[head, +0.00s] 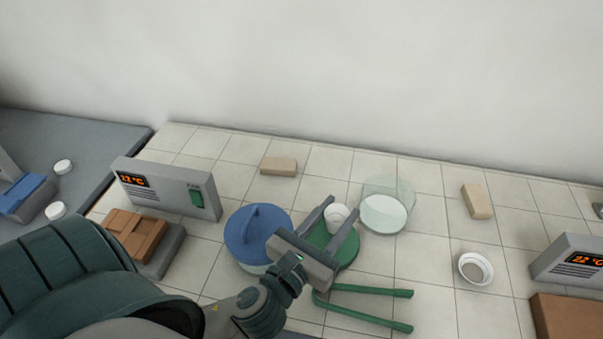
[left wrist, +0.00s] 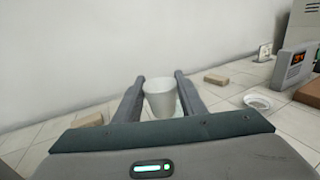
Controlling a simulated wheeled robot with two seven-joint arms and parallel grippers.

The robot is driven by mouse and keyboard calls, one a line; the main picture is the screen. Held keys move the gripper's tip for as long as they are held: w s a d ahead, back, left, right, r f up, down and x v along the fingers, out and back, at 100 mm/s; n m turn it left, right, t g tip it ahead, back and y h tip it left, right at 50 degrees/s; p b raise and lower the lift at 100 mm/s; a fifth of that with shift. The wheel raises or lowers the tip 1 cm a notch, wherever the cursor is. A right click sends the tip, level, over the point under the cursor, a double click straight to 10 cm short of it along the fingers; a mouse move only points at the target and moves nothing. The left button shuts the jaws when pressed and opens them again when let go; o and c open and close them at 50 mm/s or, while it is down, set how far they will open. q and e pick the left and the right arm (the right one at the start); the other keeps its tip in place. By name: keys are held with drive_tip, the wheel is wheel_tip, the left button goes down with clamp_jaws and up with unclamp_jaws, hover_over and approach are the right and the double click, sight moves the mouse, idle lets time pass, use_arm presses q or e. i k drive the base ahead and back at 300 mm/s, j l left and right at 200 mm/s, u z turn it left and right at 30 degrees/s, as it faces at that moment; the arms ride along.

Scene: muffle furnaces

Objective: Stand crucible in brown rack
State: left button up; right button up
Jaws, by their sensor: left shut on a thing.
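A white crucible (head: 337,213) is held between the fingers of my left gripper (head: 341,207), above a green round object (head: 345,251). In the left wrist view the crucible (left wrist: 160,100) is upright between the two fingertips of the gripper (left wrist: 159,82). A brown block with cut-outs (head: 137,232), which looks like the brown rack, lies on a grey unit at the left, well away from the gripper. Another brown block (head: 568,317) is partly cut off at the lower right. My right gripper is not in view.
A blue-lidded pot (head: 257,232) stands left of the gripper, a glass dish (head: 384,207) right of it. Green tongs (head: 365,308) lie in front. A white bowl (head: 475,268), tan blocks (head: 279,166) and a grey display box (head: 168,188) are also on the tiles.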

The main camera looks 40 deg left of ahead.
sight(146, 227)
drive_tip(key=k+j, duration=0.2)
drive_tip(key=k, duration=0.2)
drive_tip(key=u, duration=1.4)
